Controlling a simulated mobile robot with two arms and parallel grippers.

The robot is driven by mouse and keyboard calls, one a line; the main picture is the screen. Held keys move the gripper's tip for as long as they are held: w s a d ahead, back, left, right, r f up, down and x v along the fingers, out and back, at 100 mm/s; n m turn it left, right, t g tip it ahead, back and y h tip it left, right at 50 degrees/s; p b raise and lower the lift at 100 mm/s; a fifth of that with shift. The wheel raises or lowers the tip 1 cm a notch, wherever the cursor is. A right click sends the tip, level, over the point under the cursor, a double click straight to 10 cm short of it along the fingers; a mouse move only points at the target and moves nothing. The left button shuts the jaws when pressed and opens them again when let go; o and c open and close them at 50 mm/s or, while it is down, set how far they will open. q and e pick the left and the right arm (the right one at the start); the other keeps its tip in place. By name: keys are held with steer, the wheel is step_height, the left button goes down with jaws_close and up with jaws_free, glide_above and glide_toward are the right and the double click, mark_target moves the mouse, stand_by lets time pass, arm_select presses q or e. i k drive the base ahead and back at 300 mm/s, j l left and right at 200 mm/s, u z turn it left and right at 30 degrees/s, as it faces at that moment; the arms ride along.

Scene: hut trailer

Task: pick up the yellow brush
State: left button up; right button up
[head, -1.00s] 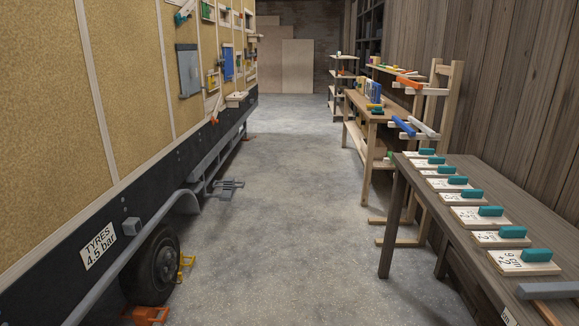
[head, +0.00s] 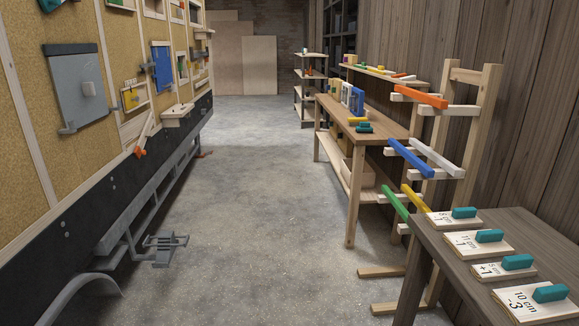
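A small yellow item (head: 358,119) lies on the top of the wooden workbench (head: 388,118) at the right, close to its left edge. It may be the yellow brush, but it is too small to tell for sure. A teal item (head: 365,128) lies just in front of it. Neither of my grippers is in view.
Ahead is clear concrete floor (head: 240,190). The trailer wall with a grey step (head: 165,246) bounds the left. At the right stand a rack with coloured bars (head: 410,158) and a near table (head: 450,250) with labelled boards. A shelf (head: 311,90) stands farther back.

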mark_target(352, 121)
steer(key=i+z, duration=0.1)
steer(key=i, duration=0.65)
steer(key=i+j, duration=0.15)
steer(key=i, duration=0.65)
steer(key=i+j+z, duration=0.15)
steer(key=i, duration=0.6)
steer(key=i+j+z, duration=0.1)
steer(key=i+z, duration=0.15)
steer(key=i, duration=0.15)
steer(key=i+j+z, duration=0.2)
steer(key=i, duration=0.15)
steer(key=i+j+z, duration=0.25)
steer(key=i, duration=0.15)
steer(key=u, duration=1.35)
steer(key=z, duration=1.4)
steer(key=i, duration=0.1)
steer(key=j+z, duration=0.05)
